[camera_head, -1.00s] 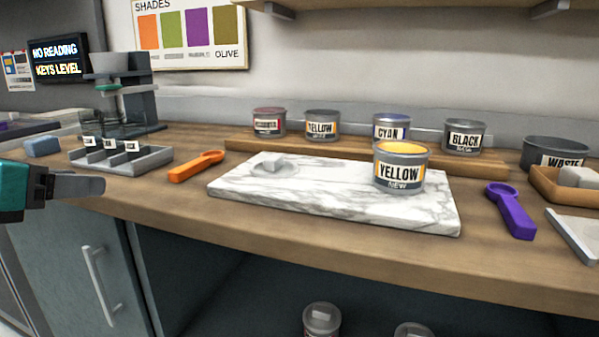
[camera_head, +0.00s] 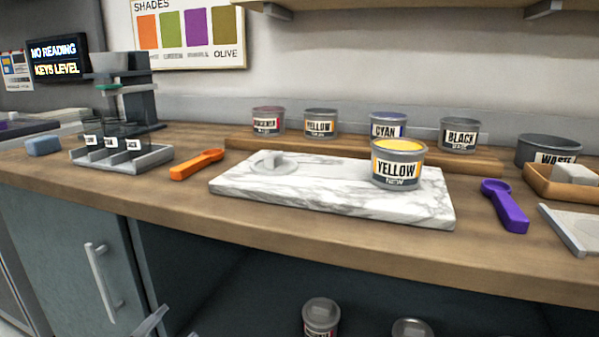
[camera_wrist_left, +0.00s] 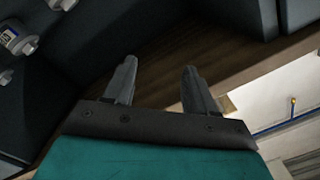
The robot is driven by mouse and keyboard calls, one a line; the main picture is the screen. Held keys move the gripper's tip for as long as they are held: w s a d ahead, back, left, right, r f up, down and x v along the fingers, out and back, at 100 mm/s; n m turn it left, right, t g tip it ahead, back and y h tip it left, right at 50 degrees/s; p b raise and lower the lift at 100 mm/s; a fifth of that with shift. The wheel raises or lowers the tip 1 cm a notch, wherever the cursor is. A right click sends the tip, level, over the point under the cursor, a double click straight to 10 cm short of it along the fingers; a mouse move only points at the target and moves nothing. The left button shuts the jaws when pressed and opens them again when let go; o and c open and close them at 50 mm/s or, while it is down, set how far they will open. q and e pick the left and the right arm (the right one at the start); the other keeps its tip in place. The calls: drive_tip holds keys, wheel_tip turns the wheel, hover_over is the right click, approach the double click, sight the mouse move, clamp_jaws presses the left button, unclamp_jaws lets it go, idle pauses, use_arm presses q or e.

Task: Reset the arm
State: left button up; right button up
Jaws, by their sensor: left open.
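My left gripper (camera_wrist_left: 160,75) is open and empty in the left wrist view, its two grey fingers apart. In the head view only the tips of the left gripper (camera_head: 152,322) show at the bottom edge, below the counter front and in front of the cabinet. My right gripper is in neither view. A yellow ink can marked NEW (camera_head: 399,166) stands open on the right part of the marble slab (camera_head: 330,192).
An orange scoop (camera_head: 197,164), a purple scoop (camera_head: 505,205) and a grey compartment tray (camera_head: 122,160) are on the wooden counter (camera_head: 300,235). Several cans stand on the back board (camera_head: 350,151). A waste pot (camera_head: 548,150) is at the right. Lidded cans (camera_head: 321,317) are below the counter.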

use_arm(q)
drive_tip(key=s+d+f+n+g+y, duration=0.1)
drive_tip(key=s+d+f+n+g, duration=0.25)
drive_tip(key=s+f+n, duration=0.35)
drive_tip(key=s+d+f+n+g, duration=0.2)
drive_tip(key=s+d+f+g, duration=0.15)
drive_tip(key=f, duration=0.55)
drive_tip(key=s+a+r+y+p, duration=0.1)
drive_tip(key=a+r+p, duration=0.1)
drive_tip(key=r+p, duration=0.5)
drive_tip(key=s+a+r+y+p, duration=0.1)
drive_tip(key=a+r+p, duration=0.2)
drive_tip(key=r+p, duration=0.5)
drive_tip(key=p, duration=0.7)
drive_tip(key=shift+r+t, duration=0.2)
drive_tip(key=shift+t, duration=0.1)
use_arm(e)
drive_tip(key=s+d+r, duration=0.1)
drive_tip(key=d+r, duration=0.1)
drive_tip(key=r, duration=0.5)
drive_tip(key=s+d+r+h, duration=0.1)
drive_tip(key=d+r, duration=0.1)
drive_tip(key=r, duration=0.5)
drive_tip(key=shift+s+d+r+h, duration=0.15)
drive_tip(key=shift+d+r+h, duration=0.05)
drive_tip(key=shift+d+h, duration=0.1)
